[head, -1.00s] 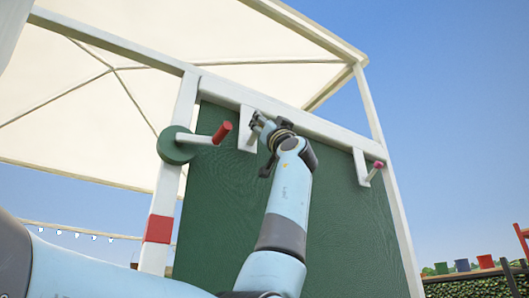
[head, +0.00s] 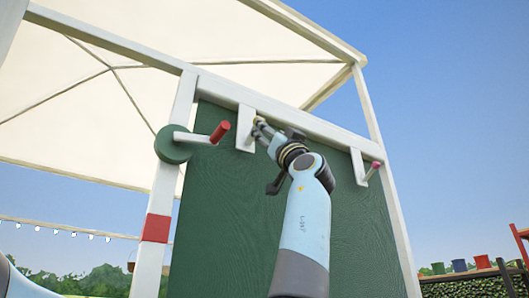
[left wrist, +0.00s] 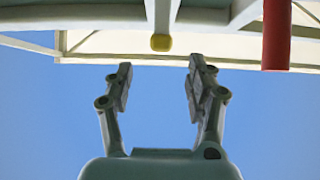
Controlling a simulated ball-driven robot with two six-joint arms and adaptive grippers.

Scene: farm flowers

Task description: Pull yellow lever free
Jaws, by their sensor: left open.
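The yellow lever's rounded yellow tip (left wrist: 160,43) shows in the left wrist view, at the end of a white bar, centred beyond my fingertips. In the head view it is mostly hidden behind my left gripper (head: 262,130), by the middle white bracket (head: 245,128) on the green panel. My left gripper also shows in the left wrist view (left wrist: 160,82). Its two fingers are spread apart with only sky between them, and the yellow tip lies past them, not between them. My right gripper is in neither view.
A red-handled crank (head: 219,132) on a green disc (head: 172,144) is left of the gripper; its red handle also shows in the left wrist view (left wrist: 277,36). A pink-tipped lever (head: 374,168) is to the right. The green panel (head: 230,220) stands behind my arm.

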